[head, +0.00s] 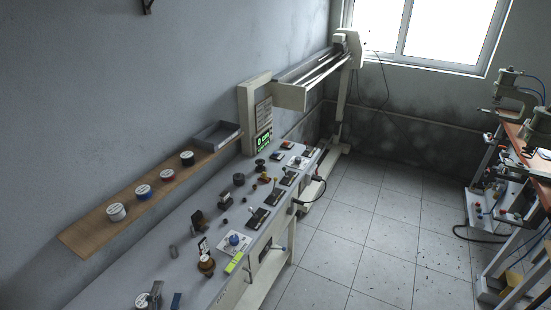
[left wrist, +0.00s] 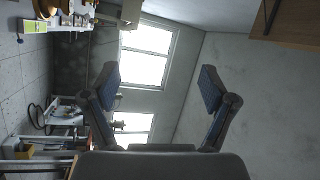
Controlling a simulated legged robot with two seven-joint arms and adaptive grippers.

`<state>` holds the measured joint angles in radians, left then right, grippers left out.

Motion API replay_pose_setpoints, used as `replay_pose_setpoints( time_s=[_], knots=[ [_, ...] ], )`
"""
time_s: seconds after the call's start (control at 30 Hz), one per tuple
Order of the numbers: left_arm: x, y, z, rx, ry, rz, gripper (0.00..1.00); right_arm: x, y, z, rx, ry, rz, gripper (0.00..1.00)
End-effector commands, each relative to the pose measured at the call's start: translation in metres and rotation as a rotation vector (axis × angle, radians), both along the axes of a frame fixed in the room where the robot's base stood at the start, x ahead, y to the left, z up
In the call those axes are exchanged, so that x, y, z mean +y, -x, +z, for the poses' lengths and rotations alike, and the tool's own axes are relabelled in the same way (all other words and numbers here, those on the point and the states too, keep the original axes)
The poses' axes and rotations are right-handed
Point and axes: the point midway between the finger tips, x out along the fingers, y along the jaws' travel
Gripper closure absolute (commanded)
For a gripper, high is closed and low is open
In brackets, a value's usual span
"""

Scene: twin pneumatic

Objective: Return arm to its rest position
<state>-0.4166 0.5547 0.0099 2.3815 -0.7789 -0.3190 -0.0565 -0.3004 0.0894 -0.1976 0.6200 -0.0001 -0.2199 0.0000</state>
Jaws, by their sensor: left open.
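My left gripper (left wrist: 158,78) is open in the left wrist view, with its two blue-padded fingers spread wide and nothing between them. In the head view, what looks like its fingertips (head: 166,296) shows small at the bottom edge, low on the left over the near end of the grey console (head: 200,262). Most of the left arm is out of the picture. I cannot tell whether the fingers touch the console. My right gripper is in neither view.
The console carries several knobs and switches, and a green-lit display (head: 264,143). A wooden shelf (head: 90,232) with several spools and a grey tray (head: 216,135) runs along the wall. A bench with machines (head: 515,130) stands right. The tiled floor (head: 375,220) between is clear.

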Motion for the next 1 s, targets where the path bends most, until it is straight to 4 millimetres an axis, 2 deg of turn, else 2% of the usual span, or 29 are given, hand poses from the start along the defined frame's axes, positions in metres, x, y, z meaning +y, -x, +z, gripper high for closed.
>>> replay_pose_setpoints(
  time_s=[0.07,0.13,0.2,0.3,0.4,0.5,0.67,0.87,1.0],
  knots=[
    [0.022,0.01,-0.047,0.18,0.252,0.17,0.15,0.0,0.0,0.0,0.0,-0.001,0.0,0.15],
    [0.03,0.029,-0.097,0.367,0.453,0.309,0.15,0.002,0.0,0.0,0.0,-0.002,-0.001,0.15],
    [0.025,0.053,-0.142,0.549,0.609,0.417,0.15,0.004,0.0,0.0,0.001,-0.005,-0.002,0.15],
    [0.007,0.088,-0.187,0.766,0.757,0.519,0.15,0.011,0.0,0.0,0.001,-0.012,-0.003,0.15],
    [-0.016,0.122,-0.217,0.951,0.857,0.586,0.15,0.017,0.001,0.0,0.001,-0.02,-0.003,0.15],
    [-0.04,0.153,-0.237,1.115,0.929,0.631,0.15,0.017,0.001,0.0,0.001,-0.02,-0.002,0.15],
    [-0.078,0.2,-0.255,1.362,1.011,0.676,0.15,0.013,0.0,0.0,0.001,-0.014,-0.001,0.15],
    [-0.078,0.187,-0.328,1.386,0.994,0.696,0.15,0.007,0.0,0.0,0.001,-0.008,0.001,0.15],
    [-0.078,0.186,-0.386,1.407,0.983,0.709,0.15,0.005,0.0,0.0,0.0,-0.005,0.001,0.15]
  ],
)
